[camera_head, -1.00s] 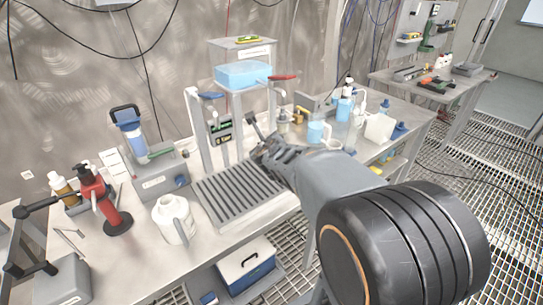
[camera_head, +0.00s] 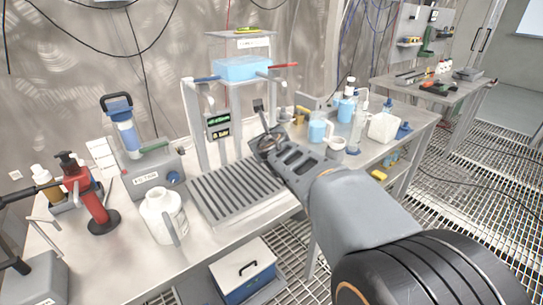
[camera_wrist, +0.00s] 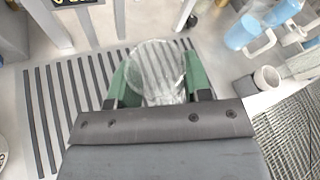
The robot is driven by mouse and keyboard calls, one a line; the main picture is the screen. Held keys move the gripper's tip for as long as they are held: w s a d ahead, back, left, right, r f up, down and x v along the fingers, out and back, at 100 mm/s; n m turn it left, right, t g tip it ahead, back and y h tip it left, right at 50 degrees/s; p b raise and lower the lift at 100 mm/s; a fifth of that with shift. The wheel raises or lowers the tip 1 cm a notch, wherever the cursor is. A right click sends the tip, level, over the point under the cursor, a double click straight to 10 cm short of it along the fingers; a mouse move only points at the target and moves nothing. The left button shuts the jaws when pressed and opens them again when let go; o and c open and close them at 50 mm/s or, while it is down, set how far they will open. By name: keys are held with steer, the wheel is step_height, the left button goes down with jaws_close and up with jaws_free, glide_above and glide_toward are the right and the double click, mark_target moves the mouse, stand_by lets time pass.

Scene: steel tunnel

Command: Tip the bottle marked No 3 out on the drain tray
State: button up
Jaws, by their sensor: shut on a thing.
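My gripper (camera_head: 267,143) is over the right rear part of the grey slatted drain tray (camera_head: 232,190). In the wrist view its green fingers (camera_wrist: 160,82) are shut on a clear, see-through vessel (camera_wrist: 157,65) with a round rim. I see no liquid in it for certain. No "No 3" marking is legible on it, so I cannot tell that it is the marked bottle. The tray's dark slats (camera_wrist: 58,110) show beneath and left of it in the wrist view. The vessel's base is hidden by the gripper.
A dispenser frame with a blue-filled tank (camera_head: 242,68) stands behind the tray. A white jug (camera_head: 163,213) stands left of it. A blue-filled jug (camera_head: 318,128) and a white cup (camera_head: 337,143) stand right.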

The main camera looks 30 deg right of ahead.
mark_target(263, 129)
steer(key=shift+w+a+f+m+t+b, duration=0.15)
steer(key=shift+m+t+b, duration=0.45)
steer(key=shift+b, duration=2.05)
steer(key=shift+f+m+t+b, duration=0.1)
steer(key=shift+m+t+b, duration=0.45)
steer(key=shift+b, duration=2.05)
steer(key=shift+r, duration=0.15)
steer(key=shift+r, duration=0.1)
step_height(263, 129, up, 3)
steer(key=p, duration=0.2)
steer(key=shift+p, duration=0.4)
steer(key=shift+f, duration=0.2)
